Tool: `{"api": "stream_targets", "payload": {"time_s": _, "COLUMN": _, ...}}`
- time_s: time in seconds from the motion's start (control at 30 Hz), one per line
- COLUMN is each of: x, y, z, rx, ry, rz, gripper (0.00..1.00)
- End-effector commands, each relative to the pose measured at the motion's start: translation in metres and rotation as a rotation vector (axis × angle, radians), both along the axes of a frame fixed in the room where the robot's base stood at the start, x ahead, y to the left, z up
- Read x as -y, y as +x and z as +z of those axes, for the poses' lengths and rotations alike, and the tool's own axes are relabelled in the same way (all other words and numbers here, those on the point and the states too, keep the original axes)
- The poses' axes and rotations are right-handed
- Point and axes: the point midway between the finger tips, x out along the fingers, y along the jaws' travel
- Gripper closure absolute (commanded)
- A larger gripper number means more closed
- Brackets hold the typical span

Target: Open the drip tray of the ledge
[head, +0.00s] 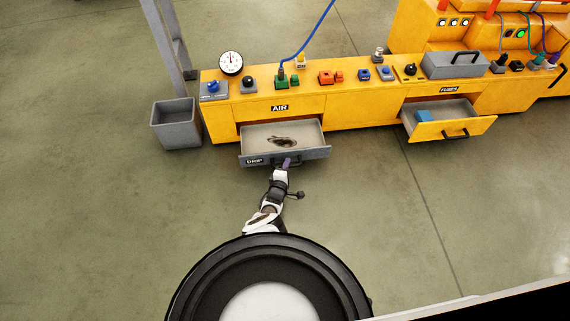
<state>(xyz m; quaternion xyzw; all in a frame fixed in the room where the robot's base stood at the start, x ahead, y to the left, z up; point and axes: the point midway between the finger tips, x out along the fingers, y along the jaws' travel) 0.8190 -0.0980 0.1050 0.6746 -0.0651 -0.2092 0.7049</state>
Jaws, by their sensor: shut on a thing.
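The drip tray (314,153) is a grey drawer labelled DRIP that stands pulled out from the yellow ledge (222,121), below the AIR label. A dark stain shows on its pale inner floor. My gripper (287,162) is at the middle of the tray's front and shut on its handle (298,164). The fingers hide part of the handle, and their exact contact is too small to make out. My arm reaches up to it from the bottom of the picture.
A second drawer (470,127) labelled FUSES stands open at the right, with a blue thing inside. A grey bin (176,124) stands left of the ledge. A gauge, several buttons and a grey lidded box (453,66) sit on top. The floor in front is clear.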

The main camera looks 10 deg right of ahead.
Motion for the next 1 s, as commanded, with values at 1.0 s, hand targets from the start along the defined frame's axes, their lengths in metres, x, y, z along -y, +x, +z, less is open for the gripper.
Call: {"api": "stream_targets", "payload": {"time_s": 1.0, "x": 0.001, "y": -0.002, "z": 0.0001, "rx": 0.0, "ry": 0.0, "rz": -0.001, "gripper": 0.64}}
